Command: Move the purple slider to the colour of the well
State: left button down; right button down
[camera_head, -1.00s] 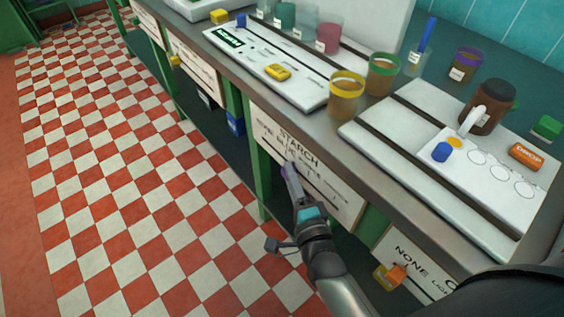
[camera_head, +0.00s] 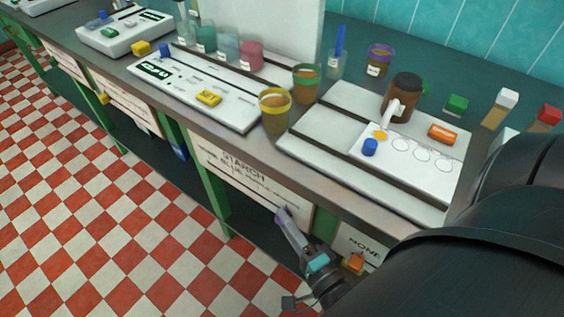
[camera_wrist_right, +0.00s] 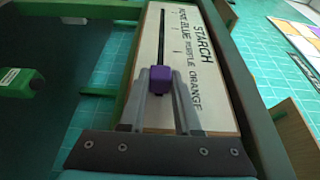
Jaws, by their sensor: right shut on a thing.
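The purple slider (camera_wrist_right: 160,76) sits in the dark slot of the STARCH board (camera_wrist_right: 218,85). My right gripper (camera_head: 283,219) is shut on it, with one finger on each side in the right wrist view. The board's words read NONE, BLUE, PURPLE and ORANGE. The slider is past the middle of the slot, towards the ORANGE end; I cannot tell exactly which word it lines up with. The head view shows the board (camera_head: 235,178) on the bench front. The white well tile (camera_head: 430,180) on the bench has one yellow-orange well (camera_head: 380,135); its other wells look pale. My left gripper is not in view.
A blue knob (camera_head: 370,147) stands beside the filled well. A brown bottle (camera_head: 403,100), an orange DROP block (camera_head: 442,132) and several beakers stand on the bench. Another board (camera_head: 358,240) with an orange slider (camera_head: 354,264) is to the right. The checkered floor at left is clear.

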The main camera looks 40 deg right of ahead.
jog(key=shift+s, duration=0.15)
jog(key=c, duration=0.9)
grip_release()
jog(key=shift+s+d, duration=0.1)
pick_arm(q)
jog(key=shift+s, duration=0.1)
pick_arm(e)
jog(key=o, duration=0.3)
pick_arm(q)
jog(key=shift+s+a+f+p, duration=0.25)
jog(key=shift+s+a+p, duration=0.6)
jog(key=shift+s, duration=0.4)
pick_arm(e)
jog(key=s, duration=1.5)
jog(key=shift+a, duration=0.4)
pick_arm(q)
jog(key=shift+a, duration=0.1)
